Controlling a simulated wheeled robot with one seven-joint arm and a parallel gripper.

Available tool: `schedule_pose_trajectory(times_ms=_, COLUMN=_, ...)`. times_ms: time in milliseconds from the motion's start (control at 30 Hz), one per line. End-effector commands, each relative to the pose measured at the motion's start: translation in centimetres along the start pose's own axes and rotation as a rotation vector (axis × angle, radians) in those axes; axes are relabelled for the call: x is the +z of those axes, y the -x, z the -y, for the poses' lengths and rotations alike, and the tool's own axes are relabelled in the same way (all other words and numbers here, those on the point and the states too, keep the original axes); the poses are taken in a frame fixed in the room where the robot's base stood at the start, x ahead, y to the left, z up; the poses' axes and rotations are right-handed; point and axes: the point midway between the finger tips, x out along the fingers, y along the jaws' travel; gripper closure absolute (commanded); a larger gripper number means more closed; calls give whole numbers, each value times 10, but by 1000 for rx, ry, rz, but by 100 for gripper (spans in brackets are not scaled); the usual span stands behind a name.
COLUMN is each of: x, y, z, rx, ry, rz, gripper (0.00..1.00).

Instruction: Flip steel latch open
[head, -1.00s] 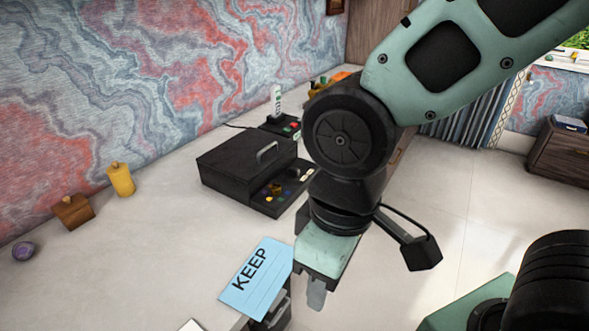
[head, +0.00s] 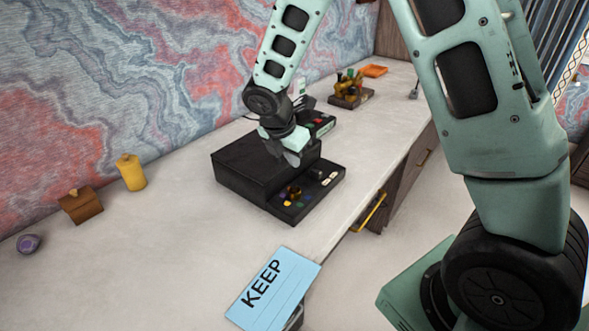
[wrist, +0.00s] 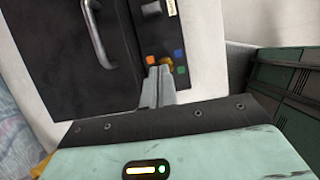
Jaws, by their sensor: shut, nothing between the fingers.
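A black box (head: 250,165) with a flat lid and a low front control panel (head: 310,192) stands on the desk. In the wrist view its lid (wrist: 60,70) carries a curved steel handle (wrist: 92,35); my gripper hides the handle in the head view. No part is clearly recognisable as the latch. My gripper (head: 292,160) is over the lid's front edge in the head view. In the wrist view its fingertips (wrist: 158,72) are shut and empty, in front of a brass knob (wrist: 166,64) that they partly cover. I cannot tell whether they touch anything.
A blue KEEP card (head: 272,290) lies at the desk's front edge. A yellow canister (head: 131,173), a wooden box (head: 80,207) and a purple round object (head: 28,243) stand at left. Another black device (head: 320,123) and a brass object (head: 349,90) are behind. The desk's left foreground is clear.

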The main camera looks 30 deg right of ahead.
Motion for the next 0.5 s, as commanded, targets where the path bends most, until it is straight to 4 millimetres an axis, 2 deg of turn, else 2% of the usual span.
schedule_pose_trajectory(times_ms=367, x=3, y=-3, z=-1, rx=-2, ry=14, rz=5, gripper=100)
schedule_pose_trajectory(times_ms=500, x=2, y=-13, z=0, rx=-3, ry=14, rz=5, gripper=100)
